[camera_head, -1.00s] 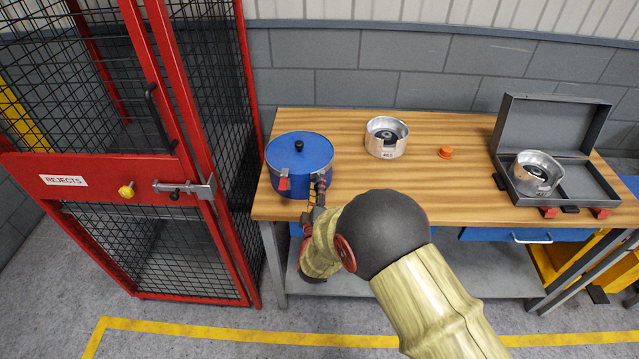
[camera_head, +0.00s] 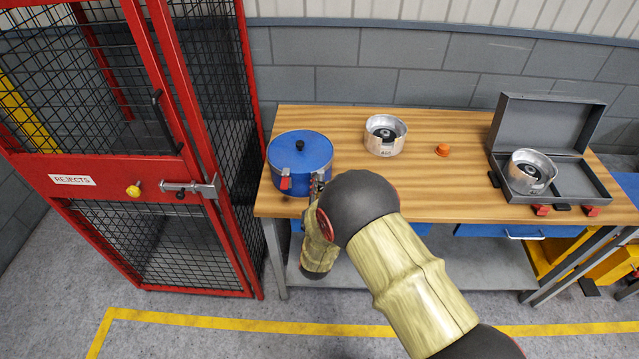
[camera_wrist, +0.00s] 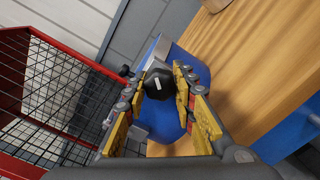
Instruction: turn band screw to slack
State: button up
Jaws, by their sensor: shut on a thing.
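A blue lidded drum (camera_head: 297,160) with a black top knob stands at the left end of the workbench; it also shows in the wrist view (camera_wrist: 168,135). In the wrist view a black faceted screw knob (camera_wrist: 159,82) with a white mark on its face sits at the drum's side. My gripper (camera_wrist: 162,88) is shut on this knob, with a yellow-padded finger on each side. In the head view my gripper (camera_head: 318,182) is small and partly hidden by my arm at the drum's front right. A red latch (camera_head: 285,183) shows on the drum's front.
On the wooden bench (camera_head: 440,190) stand a metal clutch housing (camera_head: 385,148), an orange cap (camera_head: 442,150) and an open grey case (camera_head: 575,187) holding another metal housing (camera_head: 530,184). A red mesh rejects cage (camera_head: 120,175) stands close left of the bench.

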jog(key=n+p, duration=0.1)
jog(key=n, duration=0.2)
jog(key=shift+n, duration=0.4)
jog(key=shift+f+n+p, duration=0.15)
jog(key=shift+n+p, duration=1)
jog(key=shift+n, duration=1.15)
jog(key=shift+s, duration=0.1)
jog(key=o, duration=1.2)
jog(key=s, duration=1.1)
jog(key=shift+s+a, duration=0.15)
jog(key=shift+s, duration=0.25)
